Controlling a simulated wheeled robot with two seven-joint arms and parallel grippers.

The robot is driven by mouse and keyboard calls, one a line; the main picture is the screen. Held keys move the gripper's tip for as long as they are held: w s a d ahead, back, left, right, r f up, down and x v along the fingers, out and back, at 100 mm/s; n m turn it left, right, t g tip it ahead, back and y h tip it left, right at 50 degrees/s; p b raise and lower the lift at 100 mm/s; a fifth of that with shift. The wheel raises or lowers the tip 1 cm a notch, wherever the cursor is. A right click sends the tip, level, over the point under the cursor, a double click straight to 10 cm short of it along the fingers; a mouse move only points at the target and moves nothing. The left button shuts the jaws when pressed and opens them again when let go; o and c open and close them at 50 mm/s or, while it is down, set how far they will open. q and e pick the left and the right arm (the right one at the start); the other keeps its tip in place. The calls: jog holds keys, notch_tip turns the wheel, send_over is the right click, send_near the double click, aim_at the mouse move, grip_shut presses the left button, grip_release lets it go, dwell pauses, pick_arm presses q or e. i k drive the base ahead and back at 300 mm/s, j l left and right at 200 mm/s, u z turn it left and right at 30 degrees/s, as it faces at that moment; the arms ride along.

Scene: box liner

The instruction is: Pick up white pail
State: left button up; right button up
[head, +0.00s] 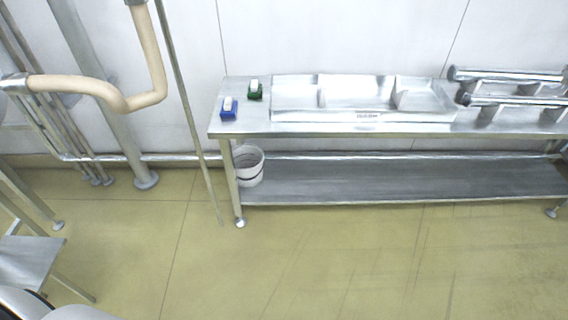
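The white pail (249,168) stands upright on the left end of the lower shelf of a metal table. The table's front left leg stands just to its left and covers a little of its edge. A dark band or handle line runs around its side. Neither of my grippers shows in the head view, so nothing is seen near the pail.
The metal table (350,129) has a blue item (229,112), a green item (255,95), a metal tray (290,113) and metal rollers on top. Its lower shelf (400,180) is bare right of the pail. Pipes (125,104) rise at left. A metal stool (28,258) stands front left. The middle floor is clear.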

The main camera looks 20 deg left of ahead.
aim_at(248, 159)
jog(key=i+j+z, duration=0.25)
jog(key=j, duration=0.15)
jog(key=i+j+z, duration=0.1)
jog(key=j+z, duration=0.15)
jog(key=j, duration=0.15)
jog(key=i+j+z, duration=0.25)
jog(key=j, duration=0.25)
jog(key=j+z, duration=0.3)
jog(key=j, duration=0.15)
